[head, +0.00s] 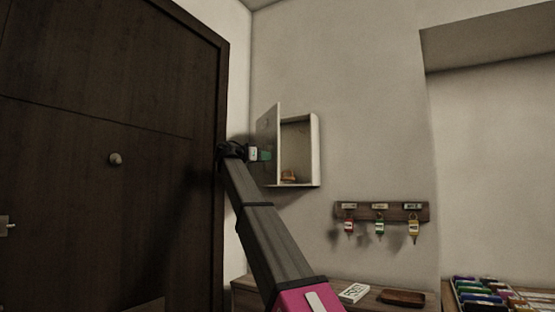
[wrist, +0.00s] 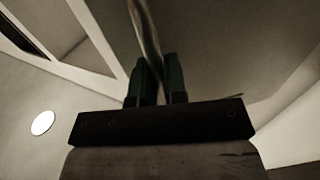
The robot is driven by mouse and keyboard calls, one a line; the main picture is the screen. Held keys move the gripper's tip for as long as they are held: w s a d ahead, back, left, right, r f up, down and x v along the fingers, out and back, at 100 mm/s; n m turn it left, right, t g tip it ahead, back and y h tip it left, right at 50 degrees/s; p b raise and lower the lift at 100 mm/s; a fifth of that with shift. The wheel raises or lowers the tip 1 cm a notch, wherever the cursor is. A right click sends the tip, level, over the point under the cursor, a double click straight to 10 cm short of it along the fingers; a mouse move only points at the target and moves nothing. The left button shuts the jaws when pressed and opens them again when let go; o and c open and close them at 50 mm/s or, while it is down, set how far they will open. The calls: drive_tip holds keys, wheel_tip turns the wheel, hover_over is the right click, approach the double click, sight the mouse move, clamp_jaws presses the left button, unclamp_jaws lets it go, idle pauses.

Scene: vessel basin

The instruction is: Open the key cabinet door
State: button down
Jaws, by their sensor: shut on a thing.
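The key cabinet (head: 318,150) is a small pale box on the wall, with its inside open to view. Its door (head: 268,125) is hinged on the left and stands swung well out from the box. My gripper (head: 265,155), with green fingertips, is at the door's lower part. In the wrist view my gripper (wrist: 158,80) has its two dark green fingers closed around a thin pale strip (wrist: 147,35), which looks like part of the door. The exact part held is hard to tell. A small brownish thing (head: 288,177) lies at the cabinet's bottom.
A dark wooden door (head: 115,115) with a round knob is close at left. A key rack (head: 362,212) with several tagged keys hangs below right of the cabinet. A wooden surface below holds a white card (head: 354,292) and a brown item (head: 402,298). A tray of coloured things (head: 490,292) is at right.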

drive_tip(key=w+a, duration=0.3)
drive_tip(key=a, duration=1.3)
drive_tip(key=shift+a, duration=0.35)
drive_tip(key=shift+f, duration=0.1)
drive_tip(key=c, duration=1.3)
unclamp_jaws()
drive_tip(key=shift+o, duration=0.5)
